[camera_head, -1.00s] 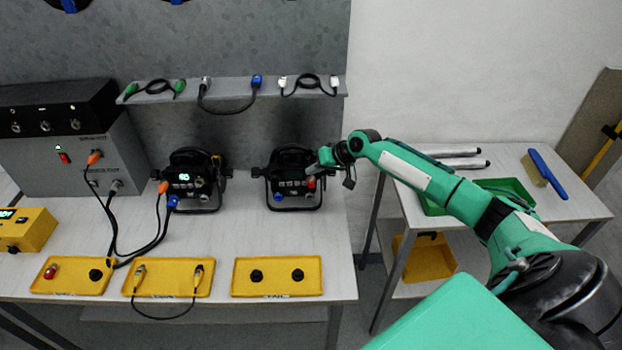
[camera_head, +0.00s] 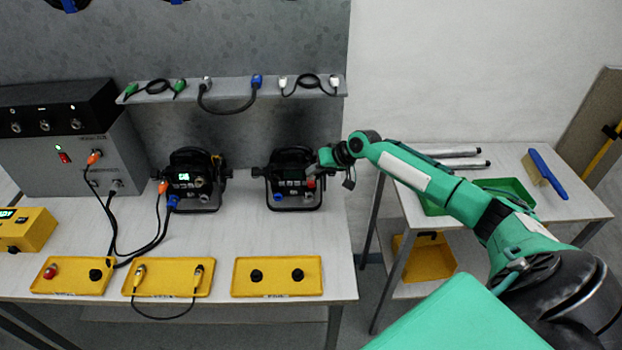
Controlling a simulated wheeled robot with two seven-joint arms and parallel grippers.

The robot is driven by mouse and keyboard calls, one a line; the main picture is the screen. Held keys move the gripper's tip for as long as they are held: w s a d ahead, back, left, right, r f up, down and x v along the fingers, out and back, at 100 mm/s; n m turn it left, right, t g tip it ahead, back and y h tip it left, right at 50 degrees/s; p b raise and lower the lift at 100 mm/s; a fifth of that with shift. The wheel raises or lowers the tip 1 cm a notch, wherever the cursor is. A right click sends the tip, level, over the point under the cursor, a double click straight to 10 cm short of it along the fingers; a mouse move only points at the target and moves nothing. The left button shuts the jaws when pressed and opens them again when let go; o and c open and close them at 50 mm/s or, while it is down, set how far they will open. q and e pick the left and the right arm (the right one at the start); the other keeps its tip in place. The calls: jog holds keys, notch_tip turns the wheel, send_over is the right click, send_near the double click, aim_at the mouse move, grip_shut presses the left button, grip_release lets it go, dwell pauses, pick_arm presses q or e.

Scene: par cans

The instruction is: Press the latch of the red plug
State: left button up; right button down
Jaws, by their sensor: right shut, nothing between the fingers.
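A red plug (camera_head: 311,184) sits at the right side of the front panel of the right-hand par can (camera_head: 290,180). A blue connector (camera_head: 278,196) sits at the lower left of the same panel. My right gripper (camera_head: 317,170) is shut and empty, with its tips right at the red plug, coming from the right. The plug's latch is too small to make out, and I cannot tell whether the tips touch it. My left gripper is not in view.
A second par can (camera_head: 192,182) with orange and blue plugs stands to the left, cabled to a grey box (camera_head: 72,152). Yellow trays (camera_head: 277,291) line the bench's front edge. A shelf with short cables (camera_head: 230,90) hangs behind. A side table (camera_head: 505,165) stands at right.

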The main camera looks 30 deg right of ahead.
jog(key=shift+f, duration=0.3)
jog(key=shift+f, duration=0.4)
dwell(0.5)
jog(key=shift+r, duration=0.1)
jog(key=shift+r+p, duration=0.55)
jog(key=shift+r, duration=0.2)
notch_tip(320, 180, up, 5)
jog(key=p, duration=0.4)
dwell(0.5)
